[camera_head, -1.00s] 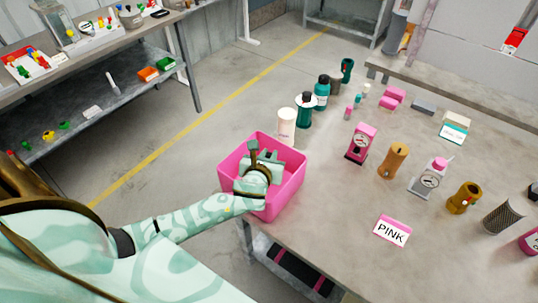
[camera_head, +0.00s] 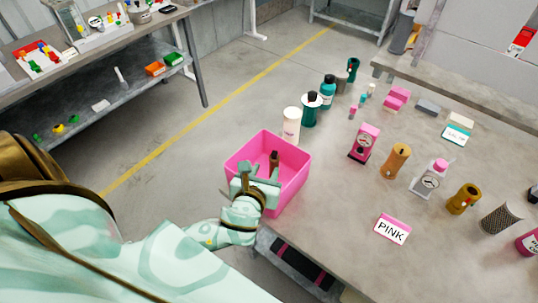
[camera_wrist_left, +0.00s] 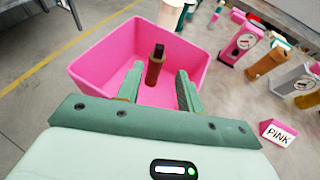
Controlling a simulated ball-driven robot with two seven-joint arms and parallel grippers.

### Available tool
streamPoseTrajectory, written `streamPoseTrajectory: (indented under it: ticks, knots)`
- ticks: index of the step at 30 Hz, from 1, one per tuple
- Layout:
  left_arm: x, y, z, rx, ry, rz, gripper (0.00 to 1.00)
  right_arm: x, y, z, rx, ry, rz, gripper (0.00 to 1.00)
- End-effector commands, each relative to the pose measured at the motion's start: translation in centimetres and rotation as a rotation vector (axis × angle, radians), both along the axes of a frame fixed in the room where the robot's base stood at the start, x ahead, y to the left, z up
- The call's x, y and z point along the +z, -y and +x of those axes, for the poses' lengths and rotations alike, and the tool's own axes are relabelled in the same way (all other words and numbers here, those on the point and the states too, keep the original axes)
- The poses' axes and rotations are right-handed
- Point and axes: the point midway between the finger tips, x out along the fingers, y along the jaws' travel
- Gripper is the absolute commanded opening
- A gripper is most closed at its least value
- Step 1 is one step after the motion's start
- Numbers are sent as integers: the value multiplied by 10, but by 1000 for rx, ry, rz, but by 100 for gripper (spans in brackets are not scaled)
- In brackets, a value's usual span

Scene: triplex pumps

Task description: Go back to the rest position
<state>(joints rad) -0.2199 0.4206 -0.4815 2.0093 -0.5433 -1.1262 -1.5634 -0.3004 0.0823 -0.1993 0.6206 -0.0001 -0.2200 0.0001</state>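My left gripper (camera_head: 254,178) is over the near edge of the pink bin (camera_head: 300,187), at the table's left corner. In the left wrist view its two fingers (camera_wrist_left: 158,88) are apart, with nothing between their tips. A small brown bottle-like object with a dark top (camera_wrist_left: 155,64) stands in the pink bin (camera_wrist_left: 93,74), beyond the fingertips. It also shows in the head view (camera_head: 274,161). My right gripper is in neither view.
A PINK sign (camera_head: 392,229) stands near the table's front. A white cylinder (camera_head: 291,125) and teal bottles (camera_head: 310,109) stand behind the bin. Pink, orange and grey grinders (camera_head: 397,161) stand to the right. A shelf unit (camera_head: 100,70) is at the left.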

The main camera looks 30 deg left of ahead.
Motion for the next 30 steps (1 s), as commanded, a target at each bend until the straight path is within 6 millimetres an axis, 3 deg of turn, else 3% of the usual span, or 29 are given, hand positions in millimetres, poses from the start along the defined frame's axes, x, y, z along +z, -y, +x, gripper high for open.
streamPoseTrajectory:
  ticks: [4, 20, 23, 30]
  knots:
    - [4, 2, -8, 1, 0, 0, 37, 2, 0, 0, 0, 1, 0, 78]
    - [3, 2, -9, 9, 2, -15, 37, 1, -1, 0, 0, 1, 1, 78]
    - [5, 0, -17, 93, 14, -148, 37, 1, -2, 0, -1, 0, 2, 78]
    - [14, -19, -64, 614, 133, -858, 37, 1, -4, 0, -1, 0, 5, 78]
